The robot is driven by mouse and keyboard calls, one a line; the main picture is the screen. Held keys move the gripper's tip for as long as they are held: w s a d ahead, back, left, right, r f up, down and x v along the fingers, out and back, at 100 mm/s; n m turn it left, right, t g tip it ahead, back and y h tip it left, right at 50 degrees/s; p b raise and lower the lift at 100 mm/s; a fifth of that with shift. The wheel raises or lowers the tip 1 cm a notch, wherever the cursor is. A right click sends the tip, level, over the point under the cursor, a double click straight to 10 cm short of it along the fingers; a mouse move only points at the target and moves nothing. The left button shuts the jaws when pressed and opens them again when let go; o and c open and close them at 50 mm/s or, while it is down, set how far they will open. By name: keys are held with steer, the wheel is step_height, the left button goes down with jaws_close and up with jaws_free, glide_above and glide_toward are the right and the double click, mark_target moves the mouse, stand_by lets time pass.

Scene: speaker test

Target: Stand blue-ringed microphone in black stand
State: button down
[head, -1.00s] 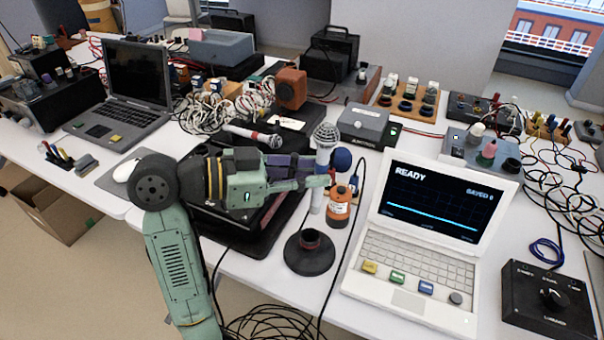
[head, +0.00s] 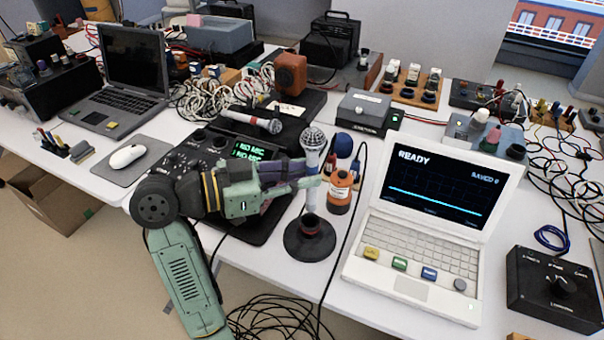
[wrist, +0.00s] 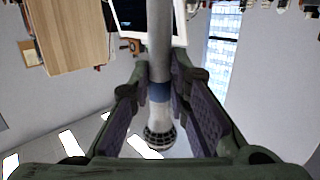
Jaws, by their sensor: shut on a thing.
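The microphone (head: 313,146) has a silver mesh head and a pale body, and is held upright, head up. Its blue ring (wrist: 160,92) shows in the wrist view between the fingers. My gripper (head: 312,180) is shut on the microphone's body, reaching in from the left. The black stand (head: 308,244) has a round base and a reddish-rimmed socket, and sits on the table directly below the microphone. The microphone's lower end lines up with the socket; I cannot tell whether it is inside it or just above.
An orange bottle (head: 340,188) stands close behind right of the stand. A white laptop (head: 410,292) is to the right. A mixer with a green display (head: 252,152) lies under my gripper. A red-ringed microphone (head: 250,121) lies behind it. A black cable runs beside the stand.

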steer(key=b, duration=0.4)
glide_above(302, 223)
steer(key=shift+f, duration=2.15)
steer(key=shift+f+b, duration=0.9)
steer(key=shift+f, duration=1)
steer(key=shift+f, duration=0.6)
steer(key=c, duration=1.4)
jaws_free()
steer(key=shift+c, duration=0.2)
